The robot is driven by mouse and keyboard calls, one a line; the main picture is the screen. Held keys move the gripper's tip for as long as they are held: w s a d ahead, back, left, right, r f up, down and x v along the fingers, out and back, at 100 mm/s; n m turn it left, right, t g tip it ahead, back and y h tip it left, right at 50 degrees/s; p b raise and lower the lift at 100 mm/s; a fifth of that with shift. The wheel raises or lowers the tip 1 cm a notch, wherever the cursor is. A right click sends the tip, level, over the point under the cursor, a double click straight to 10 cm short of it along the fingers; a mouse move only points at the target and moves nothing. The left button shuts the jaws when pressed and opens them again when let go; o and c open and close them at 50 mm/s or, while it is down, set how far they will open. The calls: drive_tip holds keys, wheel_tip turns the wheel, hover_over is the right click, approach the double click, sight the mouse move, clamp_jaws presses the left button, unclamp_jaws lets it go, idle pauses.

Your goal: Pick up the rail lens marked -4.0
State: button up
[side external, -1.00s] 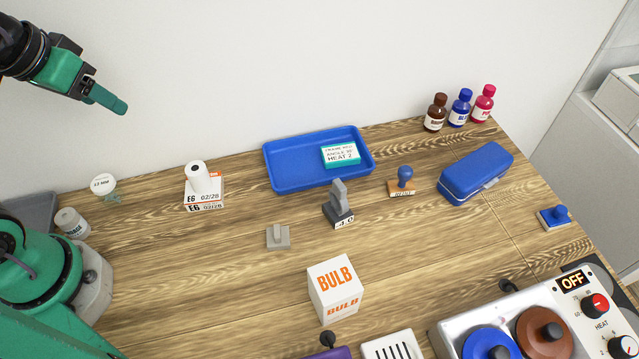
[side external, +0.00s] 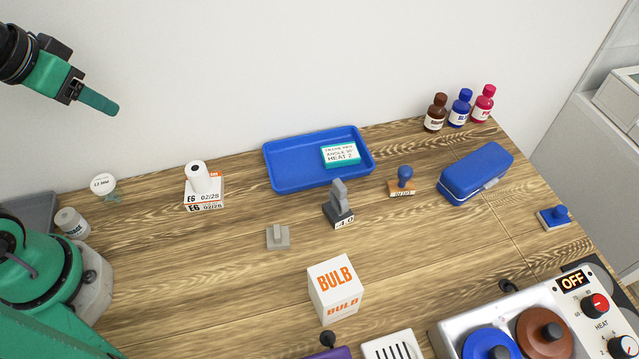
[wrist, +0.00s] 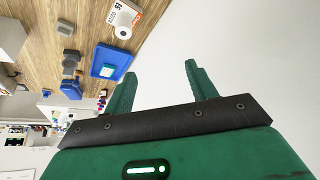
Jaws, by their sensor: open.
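The rail lens (side external: 339,205) stands upright on the table in the side view, just in front of the blue tray. My gripper (side external: 114,108) is high at the upper left in the side view, far from the lens and above the table. In the wrist view my gripper (wrist: 158,68) has its two green fingers spread apart with nothing between them.
The blue tray (side external: 283,180) holds a teal-edged card. A small grey block (side external: 277,237) and a BULB box (side external: 335,290) stand in front. A wooden stamp (side external: 403,183) and blue case (side external: 476,173) are to the right.

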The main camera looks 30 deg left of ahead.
drive_tip(key=c, duration=0.3)
